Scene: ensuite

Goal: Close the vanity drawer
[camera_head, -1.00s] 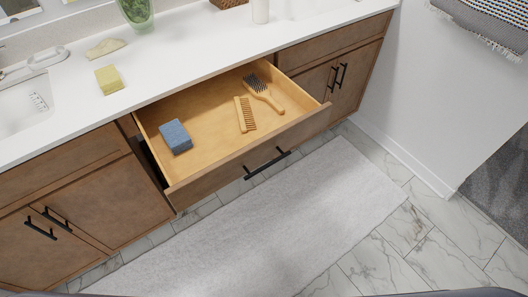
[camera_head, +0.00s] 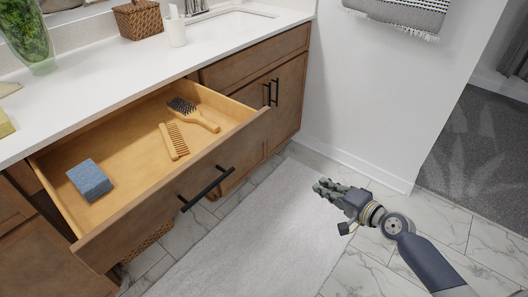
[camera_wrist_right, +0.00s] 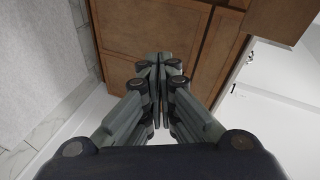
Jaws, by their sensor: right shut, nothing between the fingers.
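The vanity drawer (camera_head: 150,211) is pulled out, with its wooden front and black bar handle (camera_head: 206,189) facing the floor mat. Inside the drawer lie a blue sponge-like block (camera_head: 90,179), a wooden comb (camera_head: 174,141) and a wooden hairbrush (camera_head: 196,115). My right gripper (camera_head: 322,187) is to the right of the drawer, apart from it, above the mat's right edge. In the right wrist view its fingers (camera_wrist_right: 156,62) are together and empty, with brown wooden cabinet fronts (camera_wrist_right: 122,30) beyond them. My left gripper is not in view.
The white countertop (camera_head: 110,90) holds a glass vase (camera_head: 32,40), a woven basket (camera_head: 138,20) and a white cup (camera_head: 177,32). A closed cabinet (camera_head: 280,95) stands right of the drawer. A white wall (camera_head: 370,90) bounds the right. The pale mat (camera_head: 250,230) is clear.

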